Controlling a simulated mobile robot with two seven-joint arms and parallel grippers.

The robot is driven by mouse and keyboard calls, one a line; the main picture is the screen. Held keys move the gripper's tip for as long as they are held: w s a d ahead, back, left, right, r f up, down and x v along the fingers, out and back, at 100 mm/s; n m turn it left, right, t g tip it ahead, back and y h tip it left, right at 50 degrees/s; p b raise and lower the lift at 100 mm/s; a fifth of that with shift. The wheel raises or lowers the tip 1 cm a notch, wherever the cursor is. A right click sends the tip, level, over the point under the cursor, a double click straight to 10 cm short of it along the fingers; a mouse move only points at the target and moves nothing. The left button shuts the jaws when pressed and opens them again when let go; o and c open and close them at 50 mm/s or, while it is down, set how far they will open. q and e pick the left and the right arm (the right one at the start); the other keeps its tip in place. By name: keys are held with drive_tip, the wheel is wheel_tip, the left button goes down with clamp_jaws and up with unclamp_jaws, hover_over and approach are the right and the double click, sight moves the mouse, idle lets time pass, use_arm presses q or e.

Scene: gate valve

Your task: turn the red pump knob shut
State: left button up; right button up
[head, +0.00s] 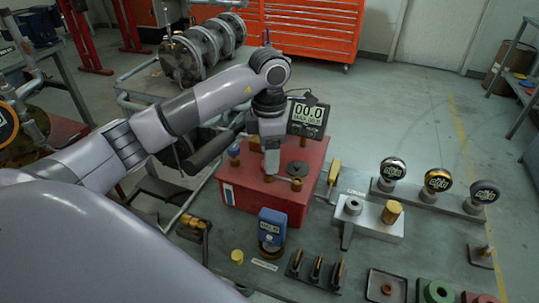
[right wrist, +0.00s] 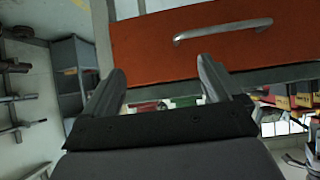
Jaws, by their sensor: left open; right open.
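The red pump box (head: 262,205) stands on the grey bench in the head view, with a digital display (head: 307,117) reading 00.0 behind it. On its top are a dark round disc-shaped knob (head: 297,169), a small brass fitting (head: 296,184) and a blue-capped fitting (head: 234,155). My left gripper (head: 271,173) points down over the box top, just left of the dark knob. It is open, and its fingers partly hide the box top; I cannot tell whether they touch anything. My right gripper (right wrist: 161,66) is open and empty in the right wrist view, away from the pump.
A yellow-handled screwdriver (head: 333,172) stands right of the box. Several round dial gauges (head: 437,181) and a grey block (head: 370,216) are to the right. An orange drawer front (right wrist: 200,40) faces my right gripper.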

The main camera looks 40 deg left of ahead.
use_arm(q)
drive_tip(key=shift+f, duration=1.05)
drive_tip(key=c, duration=1.1)
drive_tip(key=shift+o, duration=0.2)
drive_tip(key=m+b, duration=0.2)
drive_tip(key=m, duration=0.2)
drive_tip(key=shift+f+m+b, duration=0.1)
drive_tip(key=shift+m+b, duration=0.2)
drive_tip(key=shift+b, duration=0.05)
drive_tip(key=shift+m+b, duration=1)
drive_tip(key=shift+m, duration=1.2)
drive_tip(key=o, duration=1.1)
drive_tip(key=shift+d, duration=0.1)
drive_tip(key=shift+c, duration=0.2)
